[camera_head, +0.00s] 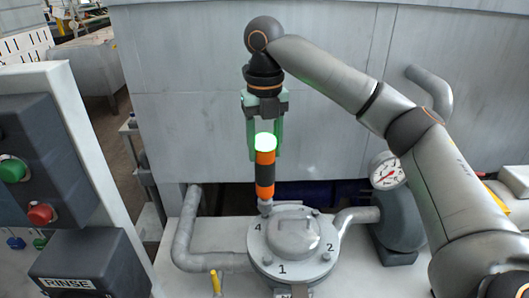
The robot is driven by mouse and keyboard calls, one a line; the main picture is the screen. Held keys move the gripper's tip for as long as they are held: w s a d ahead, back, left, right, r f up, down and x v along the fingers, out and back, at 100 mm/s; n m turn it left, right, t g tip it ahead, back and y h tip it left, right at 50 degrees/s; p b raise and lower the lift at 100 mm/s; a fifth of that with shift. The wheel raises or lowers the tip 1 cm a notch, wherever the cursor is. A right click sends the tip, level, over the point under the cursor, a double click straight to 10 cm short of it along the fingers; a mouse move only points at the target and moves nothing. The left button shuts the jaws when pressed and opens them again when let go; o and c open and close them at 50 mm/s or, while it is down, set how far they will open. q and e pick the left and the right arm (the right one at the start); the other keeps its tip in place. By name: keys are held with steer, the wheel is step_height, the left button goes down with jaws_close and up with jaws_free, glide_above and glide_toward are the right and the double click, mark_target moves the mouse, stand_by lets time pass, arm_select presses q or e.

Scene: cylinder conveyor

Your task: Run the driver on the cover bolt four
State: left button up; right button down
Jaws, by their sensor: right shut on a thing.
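My right gripper (265,125) is shut on the orange and black driver (265,172), which it holds upright. The driver's top glows green. Its lower tip is at the bolt by the number 4 (258,227) on the round grey cover (297,262); the tip hides that bolt, and I cannot tell how far it is seated. The cover has a domed middle, and the numbers 1 and 2 show beside other bolts. My left gripper is not in view.
A pressure gauge (386,170) and a dark rounded housing (397,222) stand right of the cover. A grey pipe (186,235) bends at its left. A panel with green and red buttons (40,213) and a RINSE box (90,276) are at far left. A yellow handle (214,281) stands in front.

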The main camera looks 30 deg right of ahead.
steer(key=shift+r, duration=0.3)
